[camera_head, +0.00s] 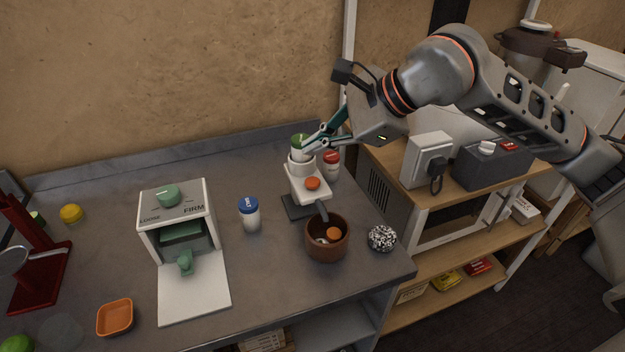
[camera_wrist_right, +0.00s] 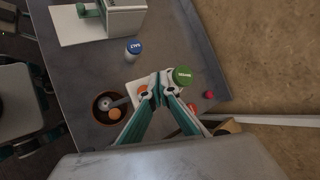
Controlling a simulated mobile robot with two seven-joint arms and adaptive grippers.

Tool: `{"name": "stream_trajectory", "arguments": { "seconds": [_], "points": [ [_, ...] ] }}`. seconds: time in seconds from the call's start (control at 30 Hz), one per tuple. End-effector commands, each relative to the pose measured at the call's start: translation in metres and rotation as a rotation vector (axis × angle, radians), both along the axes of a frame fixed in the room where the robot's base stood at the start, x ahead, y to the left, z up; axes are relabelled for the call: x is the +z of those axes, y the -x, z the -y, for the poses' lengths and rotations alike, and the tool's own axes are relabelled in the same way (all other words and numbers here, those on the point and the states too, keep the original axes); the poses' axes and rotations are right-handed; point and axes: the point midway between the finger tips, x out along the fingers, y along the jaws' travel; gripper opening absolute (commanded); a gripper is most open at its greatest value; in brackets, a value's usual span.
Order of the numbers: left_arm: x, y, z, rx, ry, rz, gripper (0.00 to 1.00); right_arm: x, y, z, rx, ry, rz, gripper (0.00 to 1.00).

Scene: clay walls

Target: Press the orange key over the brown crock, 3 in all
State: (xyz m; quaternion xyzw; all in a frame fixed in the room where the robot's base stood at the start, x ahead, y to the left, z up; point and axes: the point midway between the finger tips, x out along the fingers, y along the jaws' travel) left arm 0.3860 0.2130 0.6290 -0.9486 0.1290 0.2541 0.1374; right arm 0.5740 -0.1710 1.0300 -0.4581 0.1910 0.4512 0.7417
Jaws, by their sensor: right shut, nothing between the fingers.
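The orange key (camera_head: 313,183) is on the front of a white dispenser (camera_head: 302,193) with a grey base. In the right wrist view the orange key (camera_wrist_right: 143,90) shows partly, just left of the fingertips. The dispenser's grey spout (camera_head: 322,211) reaches over the brown crock (camera_head: 327,253), which holds an orange ball and a pale piece. The crock also shows in the right wrist view (camera_wrist_right: 97,111). My right gripper (camera_head: 305,151) is shut and empty, above and behind the key, close to the dispenser's top; I cannot tell if it touches. My left gripper is not in view.
A green-lidded jar (camera_wrist_right: 182,75) and a red-lidded jar (camera_head: 331,163) stand close behind the dispenser. A blue-lidded salt jar (camera_head: 249,214) stands left. A speckled ball (camera_head: 382,238) lies right of the crock. A white press box (camera_head: 177,220) stands further left on the grey counter (camera_head: 280,283).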

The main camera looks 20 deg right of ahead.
Motion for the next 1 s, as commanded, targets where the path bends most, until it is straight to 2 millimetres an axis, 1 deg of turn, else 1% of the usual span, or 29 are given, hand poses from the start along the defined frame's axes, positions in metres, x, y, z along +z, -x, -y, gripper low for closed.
{"name": "stream_trajectory", "arguments": {
  "seconds": [0.67,0.77,0.87,1.0],
  "points": [
    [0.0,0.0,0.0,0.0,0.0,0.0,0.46,0.0,0.0,0.0,0.0,0.0,0.0,0.0],
    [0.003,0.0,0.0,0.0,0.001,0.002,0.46,0.003,0.0,0.0,-0.014,-0.014,-0.015,0.0],
    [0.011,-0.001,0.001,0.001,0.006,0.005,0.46,0.012,0.0,0.001,-0.068,-0.07,-0.078,0.0],
    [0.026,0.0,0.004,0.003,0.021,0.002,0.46,0.028,0.0,0.002,-0.217,-0.215,-0.259,0.0]
  ]
}}
